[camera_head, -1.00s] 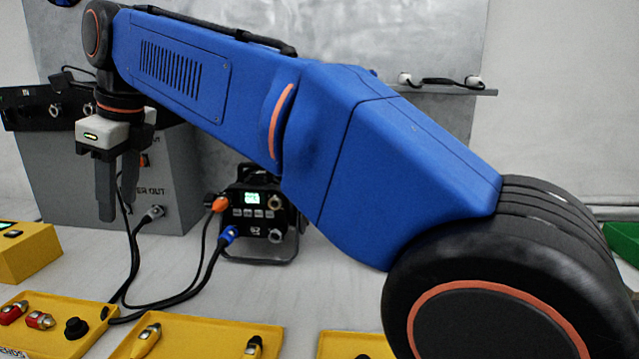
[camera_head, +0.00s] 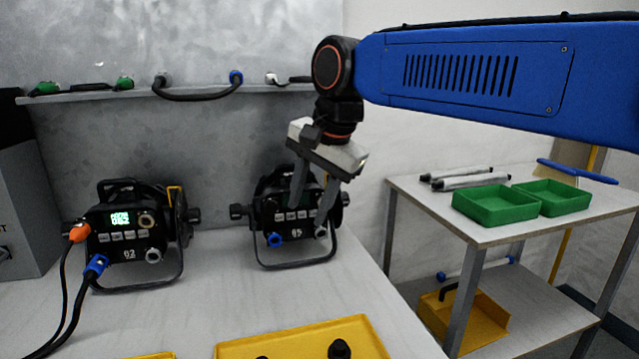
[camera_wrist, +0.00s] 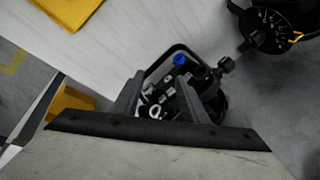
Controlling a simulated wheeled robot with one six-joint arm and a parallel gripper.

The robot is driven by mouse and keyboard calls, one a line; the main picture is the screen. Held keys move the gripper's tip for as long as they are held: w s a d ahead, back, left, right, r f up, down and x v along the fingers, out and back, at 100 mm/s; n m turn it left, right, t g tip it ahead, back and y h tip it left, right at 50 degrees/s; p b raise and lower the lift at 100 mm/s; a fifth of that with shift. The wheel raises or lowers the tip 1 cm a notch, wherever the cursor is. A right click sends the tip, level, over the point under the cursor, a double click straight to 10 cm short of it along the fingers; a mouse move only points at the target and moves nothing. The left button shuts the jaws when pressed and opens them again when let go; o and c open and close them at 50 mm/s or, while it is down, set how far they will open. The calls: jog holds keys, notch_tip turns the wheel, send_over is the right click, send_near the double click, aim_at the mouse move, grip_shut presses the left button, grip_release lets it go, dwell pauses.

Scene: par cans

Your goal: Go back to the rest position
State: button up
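My gripper (camera_head: 313,194) hangs fingers-down from the blue arm in the head view, in front of the par can marked 05 (camera_head: 268,215). Its two fingers are apart, and I see nothing between them. In the wrist view the fingers (camera_wrist: 168,104) stand apart above the same par can (camera_wrist: 178,82), clear of it as far as I can tell. The par can marked 02 (camera_head: 128,240) stands to the left with a lit green display, an orange plug (camera_head: 79,232) and a blue plug (camera_head: 96,266) in it.
A shelf (camera_head: 215,90) with short cables runs along the back wall. A side table (camera_head: 440,200) with green trays (camera_head: 496,207) stands at the right, with a yellow bin (camera_head: 470,318) below. A yellow tray (camera_head: 300,342) lies at the front. The white tabletop (camera_head: 215,300) between is clear.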

jog(key=s+d+f+n+t+h, duration=0.1)
jog(key=s+d+f+n, duration=0.2)
jog(key=d, duration=0.6)
jog(key=s+d+f, duration=0.3)
jog(key=d+f, duration=0.3)
jog(key=d, duration=0.4)
jog(key=s+d+f+n+h, duration=0.2)
jog(key=s+d+f+n, duration=0.1)
jog(key=s+d+f, duration=0.9)
notch_tip(320, 180, down, 2)
jog(key=shift+f+n+t, duration=0.2)
jog(key=shift+n+t, duration=0.1)
jog(key=shift+t, duration=0.1)
